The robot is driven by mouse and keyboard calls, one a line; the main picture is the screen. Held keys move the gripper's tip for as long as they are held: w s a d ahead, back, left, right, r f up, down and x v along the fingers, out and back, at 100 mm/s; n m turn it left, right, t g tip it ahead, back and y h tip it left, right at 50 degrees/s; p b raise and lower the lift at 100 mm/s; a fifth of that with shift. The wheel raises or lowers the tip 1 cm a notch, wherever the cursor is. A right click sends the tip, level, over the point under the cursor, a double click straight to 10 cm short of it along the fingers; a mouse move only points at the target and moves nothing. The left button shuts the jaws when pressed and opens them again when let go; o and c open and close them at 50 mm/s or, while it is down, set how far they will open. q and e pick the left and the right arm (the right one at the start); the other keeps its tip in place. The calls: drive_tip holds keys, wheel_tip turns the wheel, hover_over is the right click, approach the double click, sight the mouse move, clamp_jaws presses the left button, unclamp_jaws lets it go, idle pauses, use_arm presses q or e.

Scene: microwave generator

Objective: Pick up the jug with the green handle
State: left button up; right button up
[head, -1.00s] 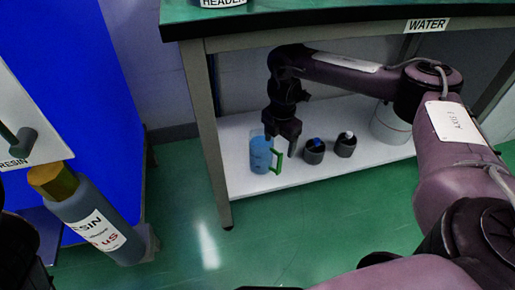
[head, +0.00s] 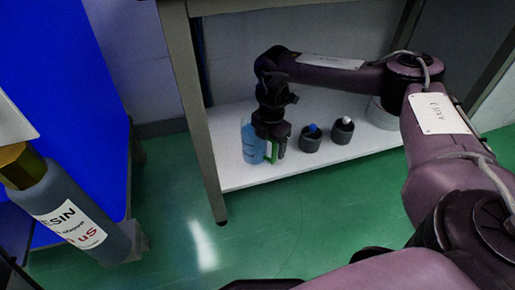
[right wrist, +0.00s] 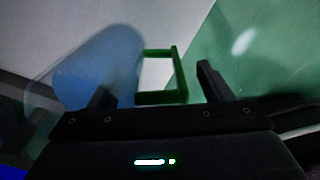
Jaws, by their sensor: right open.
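The jug (head: 251,143) is translucent blue with a green handle (head: 271,152). It stands upright on the white lower shelf of the bench, near the shelf's left front end. My right gripper (head: 270,144) is at the jug's right side, over the handle, and partly hides both. In the right wrist view the jug (right wrist: 98,68) lies at upper left. The handle (right wrist: 180,75) shows there between the two open fingers of my right gripper (right wrist: 155,85), with nothing clamped. My left gripper is not in view.
Two dark cups, one with a blue top (head: 310,138) and one with a white top (head: 343,130), stand right of the jug. The bench leg (head: 196,110) rises left of the jug. A resin bottle (head: 70,205) is at far left. Green floor (head: 300,220) is clear in front.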

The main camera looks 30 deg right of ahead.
clamp_jaws()
drive_tip(key=shift+r, duration=0.1)
idle(0.3)
drive_tip(key=shift+r, duration=0.15)
